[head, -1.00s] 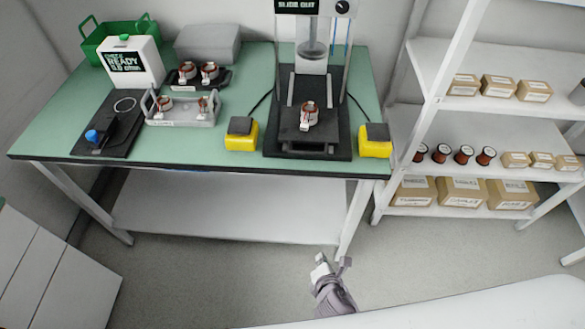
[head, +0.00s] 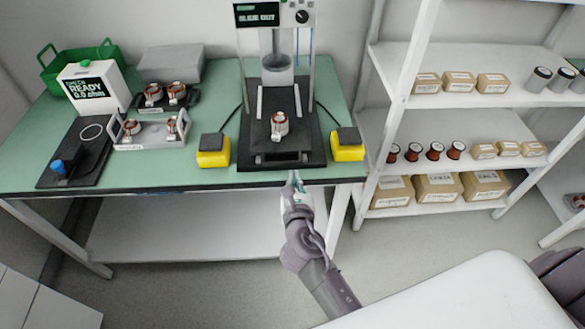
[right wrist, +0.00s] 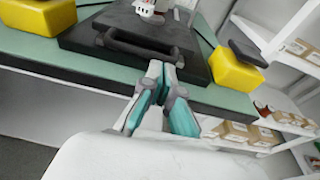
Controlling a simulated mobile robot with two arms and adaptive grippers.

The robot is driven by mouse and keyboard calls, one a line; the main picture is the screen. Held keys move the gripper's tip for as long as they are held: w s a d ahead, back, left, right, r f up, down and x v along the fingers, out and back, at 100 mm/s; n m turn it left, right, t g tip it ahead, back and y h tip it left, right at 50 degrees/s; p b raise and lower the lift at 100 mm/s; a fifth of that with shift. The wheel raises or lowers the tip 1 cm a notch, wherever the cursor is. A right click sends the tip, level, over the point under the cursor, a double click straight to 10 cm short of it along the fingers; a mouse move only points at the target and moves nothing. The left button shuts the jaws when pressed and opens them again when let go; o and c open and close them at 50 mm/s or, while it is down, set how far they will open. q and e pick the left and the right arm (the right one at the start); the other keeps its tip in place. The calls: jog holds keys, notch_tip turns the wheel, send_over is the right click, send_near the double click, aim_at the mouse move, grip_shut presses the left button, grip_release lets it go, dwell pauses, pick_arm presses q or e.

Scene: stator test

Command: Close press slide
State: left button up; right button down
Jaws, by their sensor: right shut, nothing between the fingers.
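The press (head: 276,80) stands on the green bench, and its display reads "SLIDE OUT". Its slide (head: 262,143) is pulled out toward the front, with a handle at the front edge. A copper-wound stator (head: 279,125) sits upright on the slide. My right gripper (head: 294,178) is shut and empty, just in front of the bench edge below the slide's handle. In the right wrist view the shut fingertips (right wrist: 160,68) are close to the dark slide handle (right wrist: 140,52); whether they touch it I cannot tell. My left gripper is not in view.
Yellow button boxes flank the press, left (head: 213,157) and right (head: 348,152). A grey tray (head: 150,143) with stators and a tester (head: 93,88) reading "READY" stand at left. A shelf rack (head: 430,104) with boxes and spools stands at right.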

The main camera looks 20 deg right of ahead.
aim_at(291, 144)
jog(key=shift+x, duration=1.9)
jog(key=x, duration=0.3)
jog(key=r+x, duration=0.1)
jog(key=x, duration=0.2)
jog(key=r+x, duration=0.1)
jog(key=x, duration=0.2)
jog(key=shift+w+d+f+p, duration=0.15)
jog(key=shift+w+d+p, duration=0.1)
jog(key=shift+w+p, duration=0.15)
